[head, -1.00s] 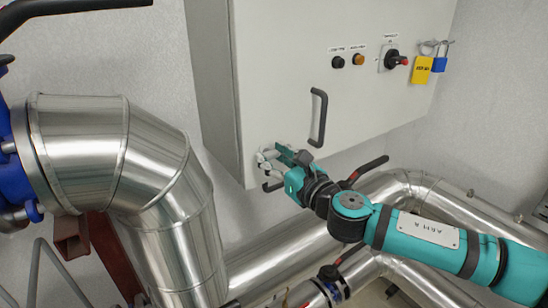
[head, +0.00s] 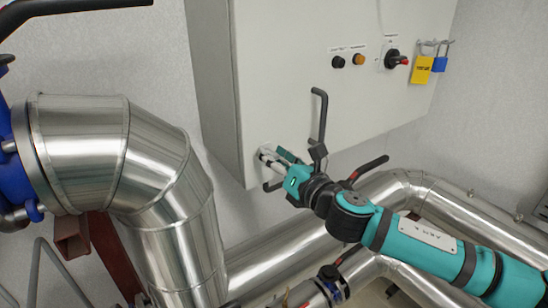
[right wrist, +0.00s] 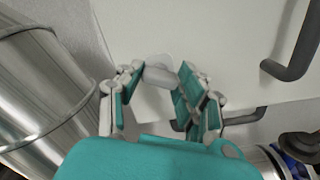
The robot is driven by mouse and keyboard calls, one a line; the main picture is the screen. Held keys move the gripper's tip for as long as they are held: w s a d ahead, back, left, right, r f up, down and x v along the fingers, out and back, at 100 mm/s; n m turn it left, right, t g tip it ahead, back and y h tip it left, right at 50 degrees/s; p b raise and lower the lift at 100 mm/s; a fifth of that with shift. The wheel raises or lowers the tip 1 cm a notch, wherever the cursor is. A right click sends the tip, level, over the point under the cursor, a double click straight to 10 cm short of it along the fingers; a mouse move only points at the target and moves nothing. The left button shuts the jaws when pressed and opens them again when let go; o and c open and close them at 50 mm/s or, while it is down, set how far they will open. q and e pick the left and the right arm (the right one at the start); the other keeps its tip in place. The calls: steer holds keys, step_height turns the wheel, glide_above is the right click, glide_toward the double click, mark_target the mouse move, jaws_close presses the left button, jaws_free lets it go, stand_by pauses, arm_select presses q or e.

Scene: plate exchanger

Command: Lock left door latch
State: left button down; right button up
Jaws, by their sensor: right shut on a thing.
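The cabinet door (head: 290,90) is light grey and looks shut. At its lower left corner, a small pale latch (right wrist: 158,66) shows between the fingers in the right wrist view. My right gripper (head: 270,155) is at that corner, shut on the latch; its fingers show on both sides of it in the wrist view (right wrist: 158,85). In the head view the fingers hide most of the latch, so its turn angle cannot be told. My left gripper is not in view.
A dark door handle (head: 320,115) rises just above my right gripper. A large metal pipe (head: 150,150) fills the left; more pipes (head: 275,250) run below.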

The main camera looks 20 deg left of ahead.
steer(key=m, duration=1.2)
steer(key=shift+m, duration=0.3)
stand_by(0.4)
steer(key=o, duration=1.2)
steer(key=shift+c, duration=0.2)
steer(key=v, duration=1.2)
